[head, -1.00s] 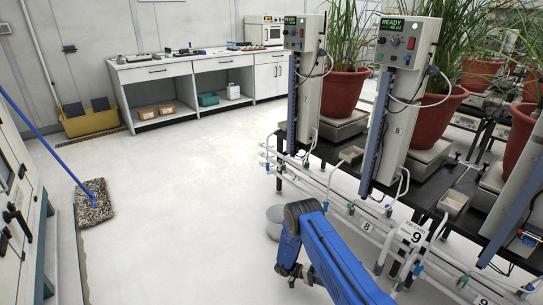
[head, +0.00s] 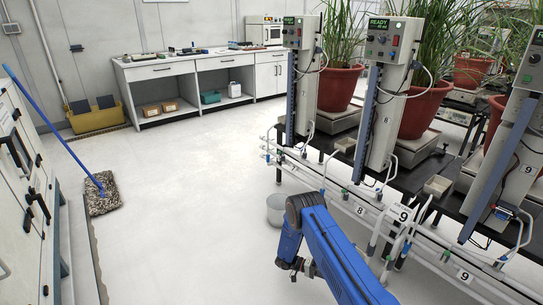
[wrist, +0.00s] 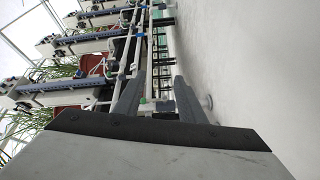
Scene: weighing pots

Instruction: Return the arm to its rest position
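My blue arm (head: 335,255) is folded low at the bottom centre of the head view, its dark elbow in front of a grey bucket. Below the elbow a blue link hangs down to a dark joint; the fingers cannot be made out there. In the wrist view my gripper (wrist: 157,98) shows two grey fingers standing apart. I see nothing held between them; only white pipes and floor show beyond. The wrist view lies sideways, with the bench row at left and pale floor at right.
A black bench with white pipes (head: 345,195), grey columns (head: 385,120) and red plant pots (head: 428,108) runs along the right. The bucket (head: 274,212) stands beside my arm. A mop (head: 102,193) and grey cabinets (head: 20,190) are at left. The middle floor is clear.

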